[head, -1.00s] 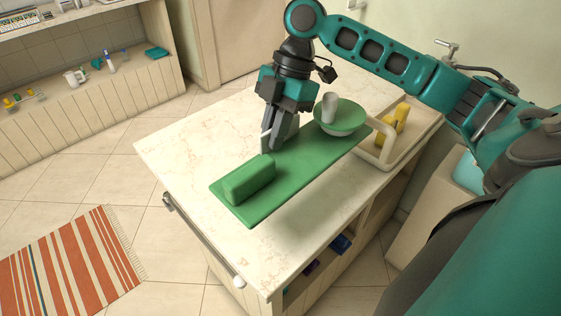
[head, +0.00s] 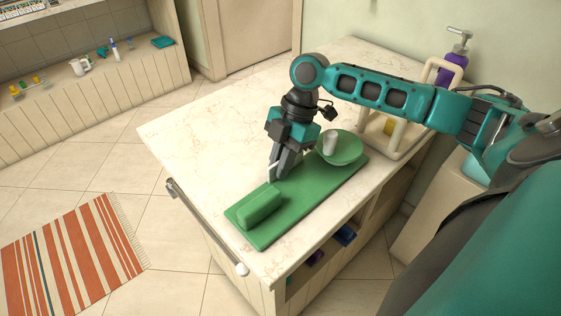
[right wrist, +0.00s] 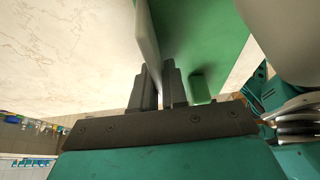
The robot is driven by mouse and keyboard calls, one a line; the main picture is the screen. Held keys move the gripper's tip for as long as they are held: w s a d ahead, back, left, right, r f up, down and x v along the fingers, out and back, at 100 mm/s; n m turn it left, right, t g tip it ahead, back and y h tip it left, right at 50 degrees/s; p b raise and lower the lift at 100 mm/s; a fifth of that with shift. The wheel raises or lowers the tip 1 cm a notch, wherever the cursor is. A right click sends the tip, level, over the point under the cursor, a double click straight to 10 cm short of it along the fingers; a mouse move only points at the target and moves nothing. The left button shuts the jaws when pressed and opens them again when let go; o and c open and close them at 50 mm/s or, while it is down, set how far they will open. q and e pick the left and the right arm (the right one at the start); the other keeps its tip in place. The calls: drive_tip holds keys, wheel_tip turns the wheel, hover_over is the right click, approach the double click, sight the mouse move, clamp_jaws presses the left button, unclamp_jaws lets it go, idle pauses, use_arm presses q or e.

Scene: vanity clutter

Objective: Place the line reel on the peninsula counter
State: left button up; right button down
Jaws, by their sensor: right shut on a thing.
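My right gripper (head: 281,171) is shut on a thin, pale, flat thing (right wrist: 147,40), seen nearly edge-on in the right wrist view. Most of it is hidden by the fingers in the head view, and I cannot tell whether it is the line reel. The gripper points down over the green board (head: 310,208), behind the green block (head: 260,207). The board lies on the pale marble-look counter (head: 200,130); I cannot tell whether this is the peninsula counter. My left gripper is not in view.
A green bowl (head: 349,153) with a white cylinder (head: 330,143) stands at the board's far end. Behind it are a cream rack (head: 398,135) and a purple pump bottle (head: 453,68). The counter's left and far parts are bare. A striped rug (head: 70,255) lies on the floor.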

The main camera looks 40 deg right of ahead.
drive_tip(key=c, duration=1.2)
unclamp_jaws()
drive_tip(key=shift+o, duration=0.2)
drive_tip(key=p+v, duration=0.2)
drive_tip(key=v, duration=1)
